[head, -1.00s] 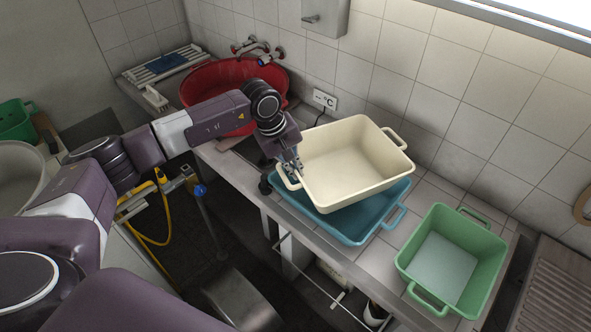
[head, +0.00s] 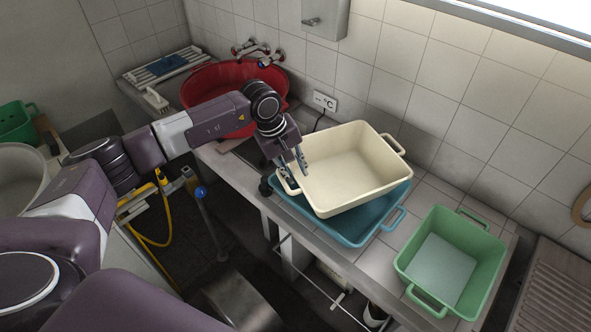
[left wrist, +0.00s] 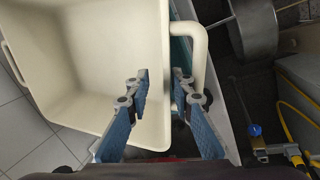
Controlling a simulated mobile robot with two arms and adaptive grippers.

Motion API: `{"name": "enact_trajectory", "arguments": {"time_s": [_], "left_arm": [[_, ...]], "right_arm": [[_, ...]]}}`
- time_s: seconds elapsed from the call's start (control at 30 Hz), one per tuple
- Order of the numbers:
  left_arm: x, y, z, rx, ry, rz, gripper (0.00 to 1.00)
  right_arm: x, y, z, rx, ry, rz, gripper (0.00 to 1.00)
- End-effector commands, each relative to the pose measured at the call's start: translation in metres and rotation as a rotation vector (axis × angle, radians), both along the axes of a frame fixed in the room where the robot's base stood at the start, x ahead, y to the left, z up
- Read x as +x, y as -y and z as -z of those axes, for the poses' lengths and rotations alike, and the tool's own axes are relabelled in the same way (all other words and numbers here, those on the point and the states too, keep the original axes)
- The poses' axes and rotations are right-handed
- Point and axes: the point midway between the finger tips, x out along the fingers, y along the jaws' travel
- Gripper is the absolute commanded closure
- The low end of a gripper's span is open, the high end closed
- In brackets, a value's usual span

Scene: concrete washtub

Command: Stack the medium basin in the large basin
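The medium basin, cream-coloured (head: 345,172), sits on and partly inside the large blue basin (head: 345,233). It looks slightly turned and tilted relative to the blue one; whether it is fully seated is hard to tell. The blue basin's front and right handle show; the rest is hidden. My left gripper (head: 292,167) is at the cream basin's left end by its handle. In the left wrist view the fingers (left wrist: 160,88) are spread apart around the basin's end wall, one inside the basin, the other near the handle (left wrist: 201,60). My right gripper is out of view.
A green basin (head: 482,235) stands on the tiled counter to the right. A red tub (head: 215,80) is behind my left arm. A ribbed metal drainer (head: 560,285) is at far right.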

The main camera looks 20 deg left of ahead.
Motion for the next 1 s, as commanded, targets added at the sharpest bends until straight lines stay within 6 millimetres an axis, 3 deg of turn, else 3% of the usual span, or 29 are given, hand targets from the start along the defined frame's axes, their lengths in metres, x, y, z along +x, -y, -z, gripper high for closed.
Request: {"name": "enact_trajectory", "arguments": {"time_s": [0.3, 0.5, 0.7, 1.0], "left_arm": [[-0.014, -0.016, -0.068, 0.000, 0.008, -0.001, 0.78], [-0.022, -0.023, -0.102, 0.000, 0.004, 0.000, 0.78], [-0.025, -0.025, -0.116, -0.001, 0.001, 0.000, 0.78], [-0.026, -0.025, -0.117, 0.000, 0.000, 0.000, 0.78]], "right_arm": [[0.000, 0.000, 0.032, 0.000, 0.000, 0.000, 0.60], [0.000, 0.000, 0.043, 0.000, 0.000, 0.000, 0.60], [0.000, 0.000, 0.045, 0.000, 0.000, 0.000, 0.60], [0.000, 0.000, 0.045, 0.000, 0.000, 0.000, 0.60]]}}
